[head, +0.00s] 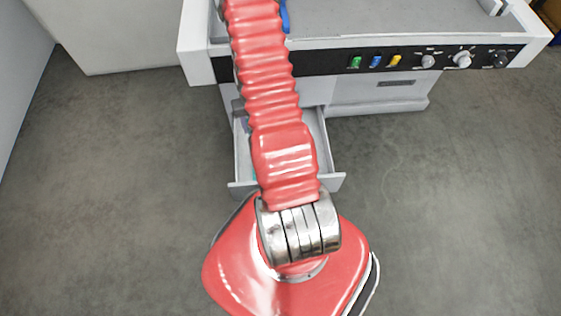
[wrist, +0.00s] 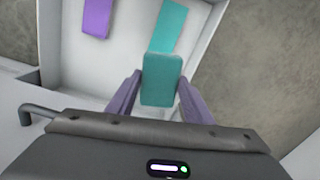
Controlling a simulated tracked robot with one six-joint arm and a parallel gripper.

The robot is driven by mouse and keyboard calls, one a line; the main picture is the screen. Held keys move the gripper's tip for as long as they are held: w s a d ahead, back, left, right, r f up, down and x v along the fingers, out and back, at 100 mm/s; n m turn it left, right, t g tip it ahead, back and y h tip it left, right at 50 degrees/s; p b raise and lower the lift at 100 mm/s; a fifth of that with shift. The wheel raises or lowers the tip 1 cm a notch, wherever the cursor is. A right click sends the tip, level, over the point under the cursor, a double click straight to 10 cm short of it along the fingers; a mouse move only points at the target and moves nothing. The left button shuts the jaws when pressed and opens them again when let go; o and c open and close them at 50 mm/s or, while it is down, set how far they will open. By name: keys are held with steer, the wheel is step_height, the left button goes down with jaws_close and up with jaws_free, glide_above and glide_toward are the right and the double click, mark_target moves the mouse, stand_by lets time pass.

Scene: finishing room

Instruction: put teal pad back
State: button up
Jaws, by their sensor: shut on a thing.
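My gripper (wrist: 161,88) shows in the wrist view with its two purple-grey fingers shut on the teal pad (wrist: 162,80). The pad is a small rounded rectangle standing up between the fingertips. It is over the open white drawer (wrist: 72,75), which also shows in the head view (head: 328,156). Inside the drawer lie a flat teal piece (wrist: 172,24), just beyond the held pad, and a purple piece (wrist: 97,18) to its left. I cannot tell whether the held pad touches anything below. In the head view my arm hides the gripper and the held pad.
The drawer juts from a white bench (head: 380,95) with a black control panel (head: 330,63) of coloured switches and knobs. A blue thing (head: 285,17) is on the bench top beside my arm. Grey floor (head: 460,190) is clear on both sides.

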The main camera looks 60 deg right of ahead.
steer(key=s+f+m, duration=0.2)
steer(key=s+f, duration=0.6)
steer(key=s, duration=0.4)
steer(key=shift+s+d, duration=0.35)
steer(key=shift+f, duration=0.2)
steer(key=shift+f, duration=2.85)
steer(key=shift+f, duration=2.05)
steer(key=o, duration=1)
steer(key=shift+f, duration=0.1)
